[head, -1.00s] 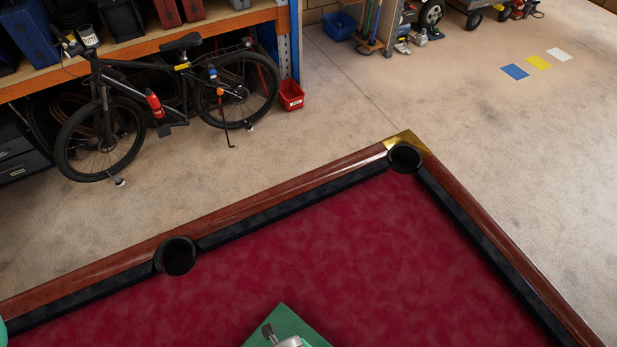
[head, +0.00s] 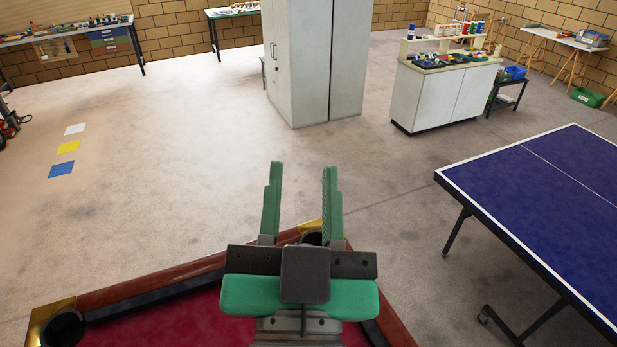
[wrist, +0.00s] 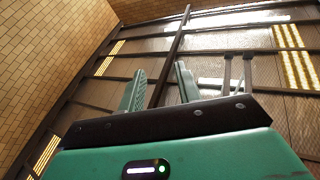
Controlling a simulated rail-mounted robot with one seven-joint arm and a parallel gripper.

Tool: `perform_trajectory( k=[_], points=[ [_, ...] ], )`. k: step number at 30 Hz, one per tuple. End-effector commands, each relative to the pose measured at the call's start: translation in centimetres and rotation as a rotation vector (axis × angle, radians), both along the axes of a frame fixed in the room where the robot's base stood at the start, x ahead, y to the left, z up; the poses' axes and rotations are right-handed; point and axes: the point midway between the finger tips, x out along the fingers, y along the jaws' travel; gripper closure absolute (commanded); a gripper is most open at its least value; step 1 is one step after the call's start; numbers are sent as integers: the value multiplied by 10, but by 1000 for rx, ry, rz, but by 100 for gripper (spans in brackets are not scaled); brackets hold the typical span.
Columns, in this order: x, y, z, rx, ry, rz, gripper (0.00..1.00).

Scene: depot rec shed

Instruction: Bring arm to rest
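My gripper (head: 302,200) stands at the bottom middle of the head view, with its two green fingers spread wide apart and nothing between them. It is above the corner of a pool table with a red cloth (head: 190,322). In the wrist view my gripper (wrist: 160,90) is also open and empty, pointing up toward the roof (wrist: 215,45) and the brick wall (wrist: 50,50).
A blue table-tennis table (head: 570,200) stands at the right. A tall grey cabinet (head: 315,65) and a white counter (head: 440,95) with bottles are farther back. The floor (head: 190,140) at left is mostly clear, with white, yellow and blue patches.

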Motion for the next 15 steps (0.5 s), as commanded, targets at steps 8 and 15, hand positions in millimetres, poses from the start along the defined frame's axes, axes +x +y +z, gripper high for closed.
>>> perform_trajectory(
  k=[8,15],
  points=[
    [-42,-26,82,-110,-251,-114,66],
    [-41,-26,81,-109,-247,-113,66]
  ],
)
